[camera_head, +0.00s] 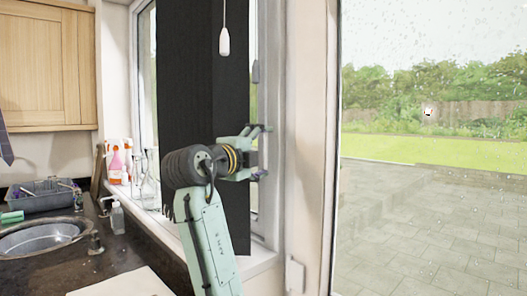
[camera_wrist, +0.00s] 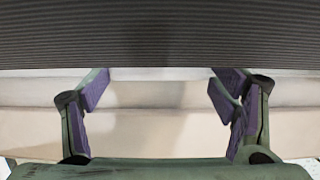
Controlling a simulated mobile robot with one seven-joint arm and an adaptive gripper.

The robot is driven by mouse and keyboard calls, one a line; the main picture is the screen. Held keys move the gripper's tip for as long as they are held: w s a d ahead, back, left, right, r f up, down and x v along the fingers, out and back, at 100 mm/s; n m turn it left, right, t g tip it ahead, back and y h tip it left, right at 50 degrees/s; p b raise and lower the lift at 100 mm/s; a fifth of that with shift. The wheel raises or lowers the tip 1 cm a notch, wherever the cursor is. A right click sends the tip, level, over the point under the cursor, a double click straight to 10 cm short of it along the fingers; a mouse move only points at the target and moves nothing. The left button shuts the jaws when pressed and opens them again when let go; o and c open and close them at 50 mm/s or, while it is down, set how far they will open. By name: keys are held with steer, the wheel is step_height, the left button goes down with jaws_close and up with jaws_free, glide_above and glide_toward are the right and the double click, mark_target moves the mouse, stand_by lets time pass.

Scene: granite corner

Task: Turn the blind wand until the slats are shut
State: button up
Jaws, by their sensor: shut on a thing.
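The blind (camera_head: 205,70) is a tall dark panel hanging in front of the window. Single slats are hard to make out. A white wand-like pull (camera_head: 224,42) hangs on a thin cord in front of it, well above my gripper. My gripper (camera_head: 265,152) is at the blind's right edge, pointing right. In the wrist view my gripper (camera_wrist: 160,90) has its purple-padded fingers wide apart, their tips near a dark ribbed surface (camera_wrist: 160,35). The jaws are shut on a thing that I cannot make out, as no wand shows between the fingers.
A window frame and wall (camera_head: 305,120) stand close right of my gripper, beside a large glass pane (camera_head: 430,190). A wooden cabinet (camera_head: 45,65) hangs above.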

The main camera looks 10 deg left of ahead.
steer(key=shift+a+m+g+h, duration=0.15)
steer(key=shift+m+g+h, duration=0.15)
steer(key=shift+m+h, duration=0.3)
steer(key=shift+a+r, duration=0.15)
steer(key=shift+a, duration=0.05)
stand_by(0.6)
steer(key=o, duration=1.2)
steer(key=shift+w, duration=0.15)
steer(key=shift+c, duration=0.2)
steer(key=v, duration=1.2)
steer(key=shift+f, duration=0.2)
